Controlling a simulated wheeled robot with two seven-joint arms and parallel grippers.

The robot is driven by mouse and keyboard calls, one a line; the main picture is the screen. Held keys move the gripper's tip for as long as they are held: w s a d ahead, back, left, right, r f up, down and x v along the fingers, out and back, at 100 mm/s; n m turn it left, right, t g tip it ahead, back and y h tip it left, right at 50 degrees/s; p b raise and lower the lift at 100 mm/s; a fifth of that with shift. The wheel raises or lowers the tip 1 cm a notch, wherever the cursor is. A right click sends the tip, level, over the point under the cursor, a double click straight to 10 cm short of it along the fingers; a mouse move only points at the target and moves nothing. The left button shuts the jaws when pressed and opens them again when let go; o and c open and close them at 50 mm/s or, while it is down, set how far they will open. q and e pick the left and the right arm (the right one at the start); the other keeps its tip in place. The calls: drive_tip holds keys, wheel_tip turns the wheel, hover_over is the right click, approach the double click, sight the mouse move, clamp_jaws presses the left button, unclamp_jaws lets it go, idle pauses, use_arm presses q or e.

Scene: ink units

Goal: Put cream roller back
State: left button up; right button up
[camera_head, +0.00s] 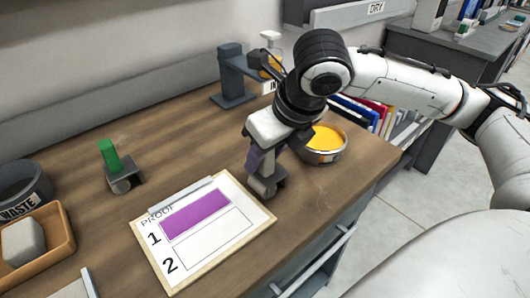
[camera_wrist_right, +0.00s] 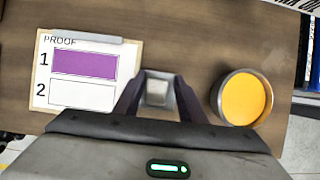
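My right gripper (camera_wrist_right: 158,82) points down at the right of the proof sheet. Its two dark purple-grey fingers stand on either side of a pale block (camera_wrist_right: 157,92), which looks like the top of the cream roller. In the head view a grey roller (camera_head: 263,186) sits low under the gripper (camera_head: 262,165), by a small dark stand (camera_head: 278,180). The hand hides its handle. I cannot tell whether the fingers touch the handle, or whether the roller rests fully in the stand. My left gripper is not in view.
The proof board (camera_head: 186,270) has purple in field 1; field 2 is blank. An ink tin (camera_head: 325,152) with yellow-orange contents stands right of the gripper. A green-handled roller (camera_head: 110,157), a waste bin (camera_head: 22,185) and a wooden tray (camera_head: 62,243) are at left. A dark grey stand (camera_head: 232,75) is behind.

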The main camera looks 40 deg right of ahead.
drive_tip(key=shift+s+f, duration=0.15)
drive_tip(key=shift+f, duration=0.1)
drive_tip(key=shift+r, duration=0.15)
drive_tip(key=p+v, duration=0.2)
drive_tip(key=v, duration=1.1)
drive_tip(key=shift+w+r, duration=0.15)
drive_tip(key=shift+w, duration=0.25)
